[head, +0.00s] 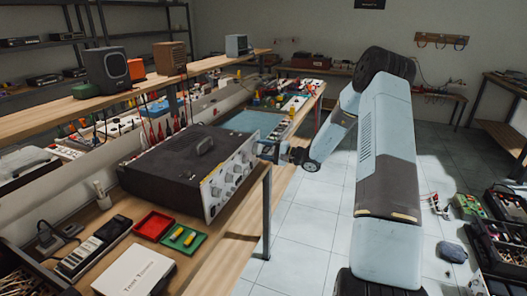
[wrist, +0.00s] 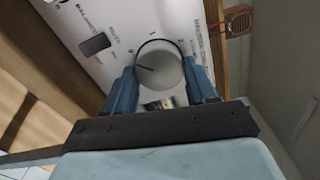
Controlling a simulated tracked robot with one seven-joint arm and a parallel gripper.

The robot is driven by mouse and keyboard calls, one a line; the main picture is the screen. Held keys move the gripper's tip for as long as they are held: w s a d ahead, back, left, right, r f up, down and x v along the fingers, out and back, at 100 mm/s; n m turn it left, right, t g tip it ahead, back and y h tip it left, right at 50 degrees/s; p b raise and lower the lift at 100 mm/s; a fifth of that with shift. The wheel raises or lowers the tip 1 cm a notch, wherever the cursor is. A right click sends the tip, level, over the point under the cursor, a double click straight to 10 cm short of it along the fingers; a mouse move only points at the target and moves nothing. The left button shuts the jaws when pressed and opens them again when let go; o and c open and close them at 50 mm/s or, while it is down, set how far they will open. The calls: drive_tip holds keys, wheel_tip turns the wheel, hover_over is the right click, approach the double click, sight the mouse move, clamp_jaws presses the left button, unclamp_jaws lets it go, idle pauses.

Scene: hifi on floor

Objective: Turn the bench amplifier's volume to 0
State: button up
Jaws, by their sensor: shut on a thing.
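The bench amplifier (head: 165,165) is a black box with a top handle and a silver front panel of several knobs, standing on the wooden bench. My gripper (head: 262,149) reaches its front panel from the right. In the wrist view my gripper (wrist: 162,90) has its blue fingers shut on either side of a round grey knob (wrist: 162,66). The marks 0, 1 and 2 are printed around the knob. Its dark pointer line points left, near the 0; I cannot tell whether it lines up exactly. The knob's lower edge is partly hidden.
A dark switch (wrist: 95,44) sits on the panel beside the knob. A red tray (head: 153,225) and a green tray (head: 183,240) lie on the bench before the amplifier. Tiled floor (head: 310,215) is open beside the bench; cases (head: 497,210) stand at right.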

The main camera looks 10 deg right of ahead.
drive_tip(key=shift+s+a+f, duration=0.15)
drive_tip(key=shift+f, duration=0.05)
drive_tip(key=o, duration=1.1)
drive_tip(key=shift+r, duration=0.1)
drive_tip(key=shift+c, duration=0.2)
drive_tip(key=v, duration=1.3)
drive_tip(key=shift+d, duration=0.4)
drive_tip(key=shift+s, duration=0.15)
